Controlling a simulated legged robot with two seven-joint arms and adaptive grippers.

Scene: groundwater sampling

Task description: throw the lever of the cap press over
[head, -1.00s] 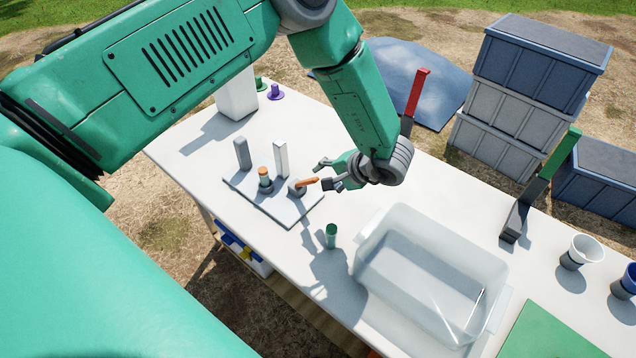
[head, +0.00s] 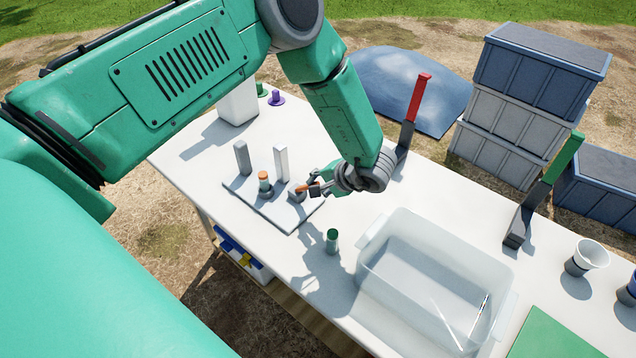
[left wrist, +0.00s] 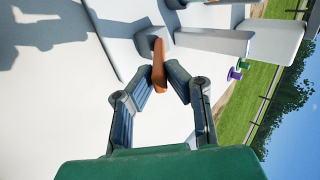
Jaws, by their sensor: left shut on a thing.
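The cap press is a pale base plate (head: 262,205) on the white table, with a grey post (head: 243,157) and a white post (head: 281,164). A vial with an orange cap (head: 264,182) stands upright in a dark holder on it. The orange lever (left wrist: 158,66) sticks out from a grey block (left wrist: 152,40) at the plate's right side. My left gripper (left wrist: 164,84) is shut on the lever, one finger on each side. In the head view the left gripper (head: 316,184) partly hides the lever. My right gripper is not in view.
A green-capped vial (head: 332,240) stands in front of the press. A clear bin (head: 372,236) lies to the right. A red-handled stand (head: 416,100) and a green-handled stand (head: 562,160) rise at the table's back. Cups (head: 588,256) stand far right.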

